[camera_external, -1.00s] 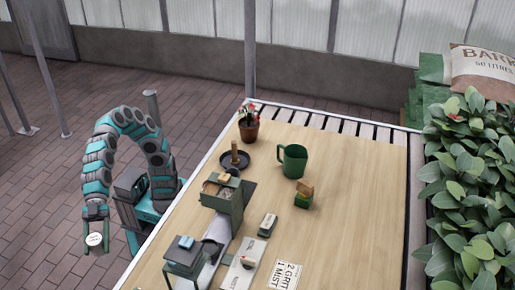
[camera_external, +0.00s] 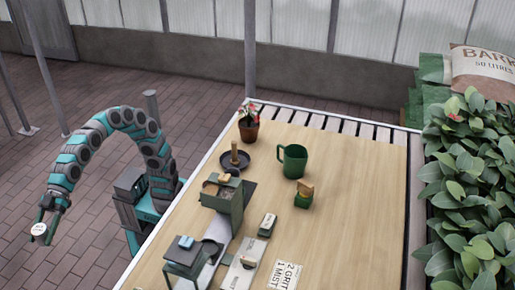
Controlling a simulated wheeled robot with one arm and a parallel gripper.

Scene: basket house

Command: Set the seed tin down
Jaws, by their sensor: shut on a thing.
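The seed tin (camera_external: 39,229) is a small round piece with a pale, lettered top. My gripper (camera_external: 43,226) is shut on it at the far left of the view. Gripper and tin hang over the brick floor, well left of the wooden table (camera_external: 345,165) and clear of it. The tin's underside and the exact finger contact are too small to tell.
On the table stand a potted plant (camera_external: 249,129), a dark dish (camera_external: 247,163), a green mug (camera_external: 293,161), a small green box (camera_external: 304,196), green stands (camera_external: 190,259) and a printed card (camera_external: 285,275). The table's right half is largely bare. Leafy plants (camera_external: 470,190) border it.

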